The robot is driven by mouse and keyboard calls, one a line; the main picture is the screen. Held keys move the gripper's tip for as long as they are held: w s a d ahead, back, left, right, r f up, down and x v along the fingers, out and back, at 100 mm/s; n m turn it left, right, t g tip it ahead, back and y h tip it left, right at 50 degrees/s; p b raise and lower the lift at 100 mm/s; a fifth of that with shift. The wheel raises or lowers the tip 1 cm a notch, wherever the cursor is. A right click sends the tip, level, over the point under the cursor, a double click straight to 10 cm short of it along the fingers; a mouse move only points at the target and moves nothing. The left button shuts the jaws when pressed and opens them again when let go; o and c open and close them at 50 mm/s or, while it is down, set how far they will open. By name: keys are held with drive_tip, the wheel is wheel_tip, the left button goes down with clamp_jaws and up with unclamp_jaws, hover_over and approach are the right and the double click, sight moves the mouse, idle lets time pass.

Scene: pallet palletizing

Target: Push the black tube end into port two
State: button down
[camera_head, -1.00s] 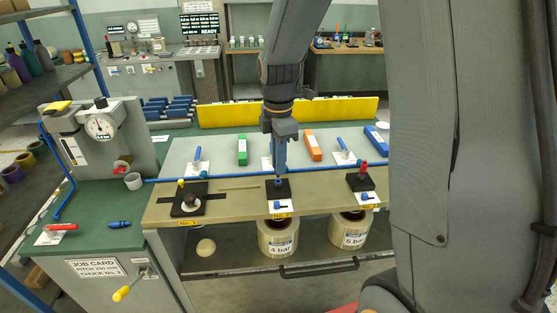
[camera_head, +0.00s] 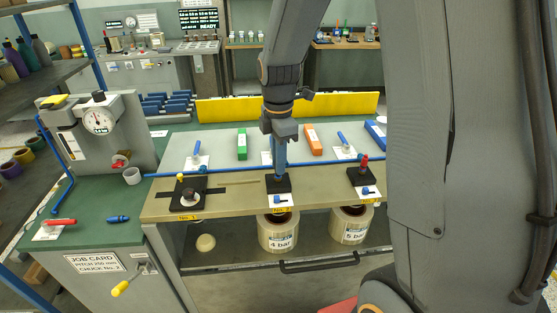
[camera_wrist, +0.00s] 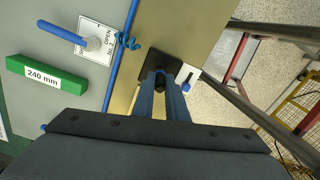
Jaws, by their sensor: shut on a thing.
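Port two is the black square block (camera_head: 278,184) at the middle of the bench's front edge; it also shows in the wrist view (camera_wrist: 153,66). My gripper (camera_head: 281,176) points down over this block, its blue fingers at the block's top. In the wrist view my gripper (camera_wrist: 161,82) is shut on a small dark piece (camera_wrist: 159,83), apparently the black tube end, right over the block. The fingers hide most of the piece and the port opening, so I cannot tell how deep it sits.
A black block (camera_head: 188,199) with a yellow-topped pin stands left, and another (camera_head: 360,178) with a red plug right. A blue pipe (camera_head: 225,169) runs behind the blocks. Green (camera_head: 242,145) and orange (camera_head: 313,140) bars lie further back, with blue-handled valves (camera_head: 343,148) nearby.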

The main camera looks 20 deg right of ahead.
drive_tip(key=shift+f, duration=0.4)
idle(0.7)
drive_tip(key=c, duration=1.7)
unclamp_jaws()
wheel_tip(320, 180, up, 7)
drive_tip(key=shift+f+b, duration=0.15)
drive_tip(key=shift+b, duration=0.95)
drive_tip(key=shift+r, duration=0.5)
drive_tip(key=s+f+m+b, duration=0.1)
drive_tip(key=s+f+m, duration=0.3)
drive_tip(key=m, duration=0.2)
drive_tip(key=s+f+m+t+b, duration=0.1)
drive_tip(key=s+f+m, duration=0.3)
drive_tip(key=m, duration=0.2)
drive_tip(key=s+f+m+b, duration=0.1)
drive_tip(key=s+f+m, duration=0.3)
drive_tip(key=s+m, duration=0.1)
drive_tip(key=shift+a+m+b, duration=0.15)
drive_tip(key=shift+m+b, duration=0.15)
drive_tip(key=shift+m, duration=0.6)
